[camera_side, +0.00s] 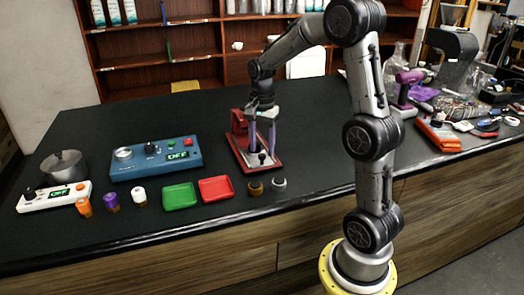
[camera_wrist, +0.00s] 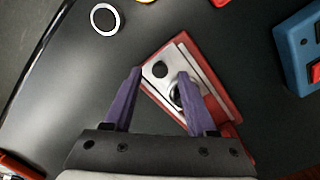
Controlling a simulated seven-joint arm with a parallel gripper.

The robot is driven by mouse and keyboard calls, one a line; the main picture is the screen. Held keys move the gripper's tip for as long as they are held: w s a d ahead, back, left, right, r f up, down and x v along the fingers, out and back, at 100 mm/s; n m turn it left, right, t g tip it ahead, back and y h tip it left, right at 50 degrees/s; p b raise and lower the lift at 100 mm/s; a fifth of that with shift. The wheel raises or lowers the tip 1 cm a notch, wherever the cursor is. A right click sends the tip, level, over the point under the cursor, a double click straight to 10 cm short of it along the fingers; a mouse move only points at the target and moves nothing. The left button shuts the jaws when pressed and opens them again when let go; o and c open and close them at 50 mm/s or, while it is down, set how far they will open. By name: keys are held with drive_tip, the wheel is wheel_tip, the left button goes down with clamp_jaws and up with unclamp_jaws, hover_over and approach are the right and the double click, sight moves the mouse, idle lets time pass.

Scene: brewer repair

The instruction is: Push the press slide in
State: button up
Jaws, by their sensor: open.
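The press is a red frame (camera_side: 239,121) on a red base with a pale metal plate, standing mid-table in the side view. In the wrist view its red base (camera_wrist: 218,88) lies slanted, with a metal plate (camera_wrist: 151,78) carrying a dark round spot and a ringed round part. I cannot tell for certain which piece is the slide. My gripper (camera_side: 262,150) points down over the press, its purple fingers apart. In the wrist view my gripper (camera_wrist: 160,75) is open and empty, with the fingertips over the plate; the right finger partly hides the ringed part. Contact cannot be told.
Left of the press are a blue control box (camera_side: 155,158), a green tray (camera_side: 180,196) and a red tray (camera_side: 216,189). A brown ring (camera_side: 255,188) and a grey ring (camera_side: 279,183) lie in front. Tools crowd the right; the table behind the press is clear.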

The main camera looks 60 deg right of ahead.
drive_tip(key=shift+f, duration=1)
clamp_jaws()
idle(0.8)
